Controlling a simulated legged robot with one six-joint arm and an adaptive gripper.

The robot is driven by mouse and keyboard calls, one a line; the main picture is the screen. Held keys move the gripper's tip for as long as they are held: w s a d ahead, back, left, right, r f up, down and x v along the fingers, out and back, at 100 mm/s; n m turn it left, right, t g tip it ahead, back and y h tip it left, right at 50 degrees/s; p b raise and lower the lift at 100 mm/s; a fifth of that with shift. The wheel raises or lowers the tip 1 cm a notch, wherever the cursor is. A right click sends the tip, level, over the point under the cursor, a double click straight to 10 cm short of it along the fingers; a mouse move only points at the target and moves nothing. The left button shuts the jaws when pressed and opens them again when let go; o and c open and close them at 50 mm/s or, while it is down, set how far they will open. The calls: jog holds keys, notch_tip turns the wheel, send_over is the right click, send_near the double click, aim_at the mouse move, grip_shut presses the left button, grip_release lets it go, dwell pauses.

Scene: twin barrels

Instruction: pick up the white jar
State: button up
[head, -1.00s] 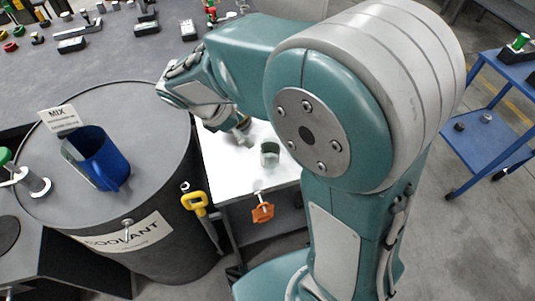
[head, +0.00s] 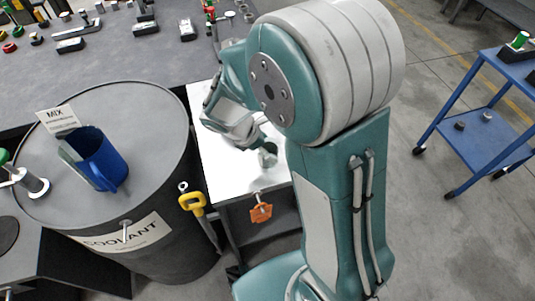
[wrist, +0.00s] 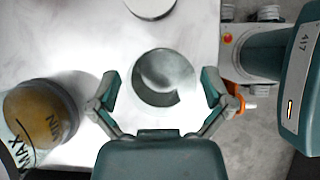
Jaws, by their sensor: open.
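A pale grey-white, round, open-topped jar (wrist: 163,60) stands on the white tabletop (wrist: 60,45). It also shows in the head view (head: 268,156), partly behind my arm. My gripper (wrist: 159,82) is open, with one finger on each side of the jar in the wrist view. The fingers look apart from the jar, but I cannot tell their height over it. In the head view my gripper (head: 257,141) is close to the jar and partly hidden by my arm. A second pale round thing (wrist: 150,7) is cut off at the wrist view's top edge.
A yellow-brown round container (wrist: 42,112) stands left of my gripper. An orange handle (head: 261,212) is at the white table's front. A coolant barrel (head: 150,110) bearing a blue jug (head: 100,160) stands left. A blue cart (head: 480,135) is at right.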

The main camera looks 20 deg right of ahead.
jog(key=c, duration=0.8)
jog(key=shift+a, duration=0.1)
jog(key=c, duration=0.3)
jog(key=shift+r, duration=0.6)
jog(key=s+a+r, duration=0.5)
jog(key=a+r, duration=0.6)
jog(key=a, duration=0.2)
jog(key=shift+s+r, duration=0.2)
jog(key=shift+r, duration=0.2)
